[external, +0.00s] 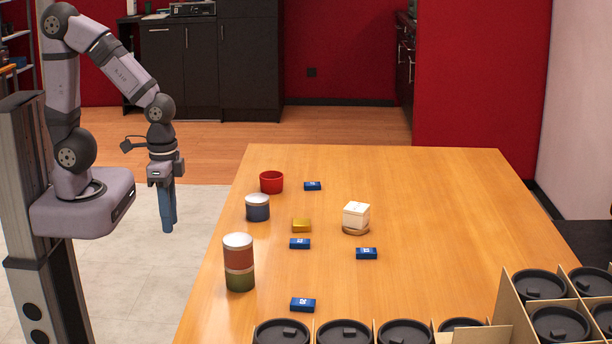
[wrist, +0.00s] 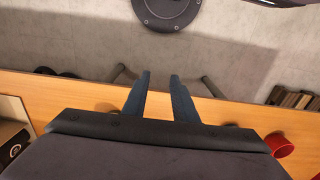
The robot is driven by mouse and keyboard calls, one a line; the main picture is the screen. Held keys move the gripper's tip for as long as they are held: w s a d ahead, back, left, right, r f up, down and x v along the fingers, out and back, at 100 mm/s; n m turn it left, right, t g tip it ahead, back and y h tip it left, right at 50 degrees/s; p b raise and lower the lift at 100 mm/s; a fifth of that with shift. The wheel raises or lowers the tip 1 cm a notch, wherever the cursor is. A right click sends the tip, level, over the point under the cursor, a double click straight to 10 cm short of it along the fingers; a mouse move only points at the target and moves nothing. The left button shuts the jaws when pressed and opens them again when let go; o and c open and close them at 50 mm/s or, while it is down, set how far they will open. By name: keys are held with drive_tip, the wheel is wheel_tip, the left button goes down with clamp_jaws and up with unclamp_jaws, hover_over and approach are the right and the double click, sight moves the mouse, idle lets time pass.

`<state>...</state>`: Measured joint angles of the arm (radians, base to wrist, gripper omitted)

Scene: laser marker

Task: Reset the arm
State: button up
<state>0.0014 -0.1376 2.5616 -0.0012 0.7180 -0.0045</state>
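My gripper (external: 168,226) hangs pointing down at the left of the external view, beside the table's left edge and over the pale floor, clear of the table objects. In the wrist view its two blue fingers (wrist: 160,78) stand apart with nothing between them, so it is open and empty. My arm is bent, rising from its base and folding down to the gripper.
Cardboard-divided dark-lidded containers (external: 540,284) fill the front right.

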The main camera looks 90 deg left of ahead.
wheel_tip(320, 180, up, 8)
drive_tip(key=p, duration=0.7)
drive_tip(key=shift+p, duration=0.3)
drive_tip(key=shift+f, duration=0.1)
